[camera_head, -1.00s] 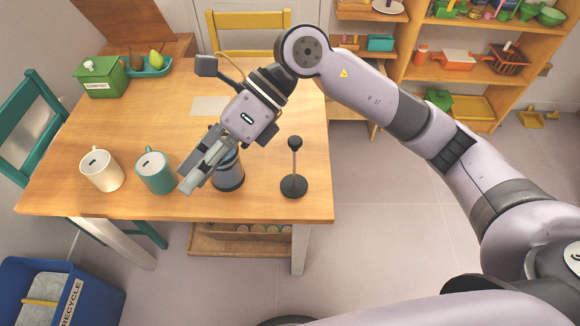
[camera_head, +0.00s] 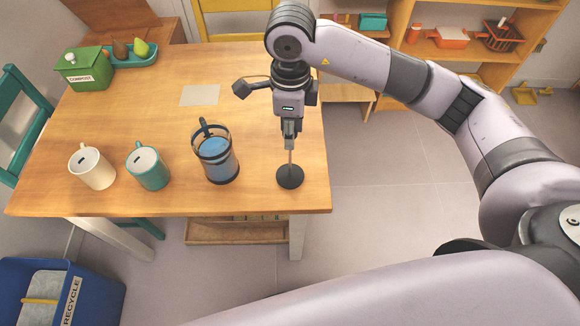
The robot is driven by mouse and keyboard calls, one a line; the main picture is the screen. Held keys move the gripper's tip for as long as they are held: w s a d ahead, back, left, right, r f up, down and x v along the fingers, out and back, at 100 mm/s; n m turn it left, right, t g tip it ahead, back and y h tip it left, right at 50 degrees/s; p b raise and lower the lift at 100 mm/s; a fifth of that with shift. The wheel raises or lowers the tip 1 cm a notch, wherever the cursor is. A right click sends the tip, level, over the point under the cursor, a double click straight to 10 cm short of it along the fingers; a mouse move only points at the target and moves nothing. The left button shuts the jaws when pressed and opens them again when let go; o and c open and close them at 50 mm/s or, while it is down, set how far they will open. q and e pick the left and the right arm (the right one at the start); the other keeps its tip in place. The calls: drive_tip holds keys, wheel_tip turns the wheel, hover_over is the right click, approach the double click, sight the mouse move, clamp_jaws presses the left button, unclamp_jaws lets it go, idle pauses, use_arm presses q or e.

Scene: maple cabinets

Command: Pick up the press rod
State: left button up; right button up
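The press rod has a dark round disc (camera_head: 289,177) at the bottom and a thin metal rod (camera_head: 291,156) standing upright from it. It stands near the front right corner of the wooden table. My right gripper (camera_head: 290,136) points straight down over the rod, with its fingers at the rod's upper end. The knob at the top is hidden by the fingers, and I cannot tell whether they are closed on it. A glass press pot (camera_head: 215,158) with a dark frame and blue contents stands to the left of the rod. My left gripper is not in view.
A teal mug (camera_head: 148,168) and a cream mug (camera_head: 91,168) stand further left on the table (camera_head: 140,110). A green compost box (camera_head: 82,68) and a teal fruit tray (camera_head: 133,56) are at the back left. A blue recycle bin (camera_head: 90,292) is at the lower left.

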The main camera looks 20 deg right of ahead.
sight(290, 157)
wheel_tip(290, 157, down, 7)
drive_tip(key=shift+f+p, duration=0.15)
drive_tip(key=shift+p, duration=0.2)
drive_tip(key=shift+c, duration=0.2)
clamp_jaws()
idle(0.9)
